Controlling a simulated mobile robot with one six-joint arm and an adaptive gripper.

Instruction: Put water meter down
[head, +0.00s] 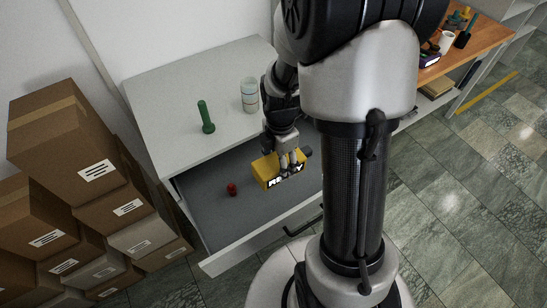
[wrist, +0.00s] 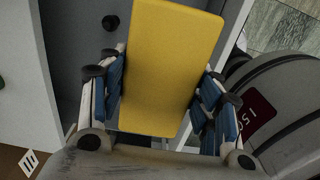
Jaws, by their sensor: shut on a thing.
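A yellow box-shaped thing with white lettering on a dark face, which I take for the water meter (head: 265,170), is held between the fingers of my gripper (head: 285,164). In the wrist view the yellow block (wrist: 170,65) fills the space between the blue finger pads of my gripper (wrist: 160,100). It is over the open grey drawer (head: 215,215). I cannot tell whether its underside touches the drawer floor.
A small red thing (head: 232,189) lies in the drawer, left of the yellow block. A green upright thing (head: 205,117) and a pale cup (head: 249,95) stand on the white top (head: 165,95). Cardboard boxes (head: 65,140) are stacked at left. Drawer floor near the front left is clear.

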